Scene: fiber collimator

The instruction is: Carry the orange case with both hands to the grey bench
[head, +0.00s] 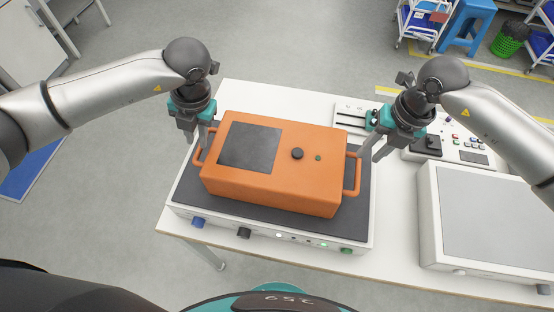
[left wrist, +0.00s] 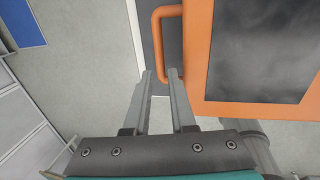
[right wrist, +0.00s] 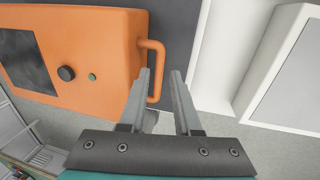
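The orange case (head: 275,185), with a dark panel, a black knob and a side handle at each end, sits on the dark top of a white unit (head: 180,190). A second white unit with a light grey top (head: 490,220) stands at the right. My left gripper (head: 203,143) is open at the left handle (left wrist: 158,35); the handle bar lines up between its fingertips in the left wrist view. My right gripper (head: 371,150) is open at the right handle (right wrist: 158,58); that bar appears between its fingers. I cannot tell whether either touches.
Both units stand on a white table (head: 255,95). A control panel (head: 470,145) with buttons lies behind, at right. A gap of bare table separates the units. A blue stool (head: 468,25) and a green basket (head: 508,40) stand on the floor beyond.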

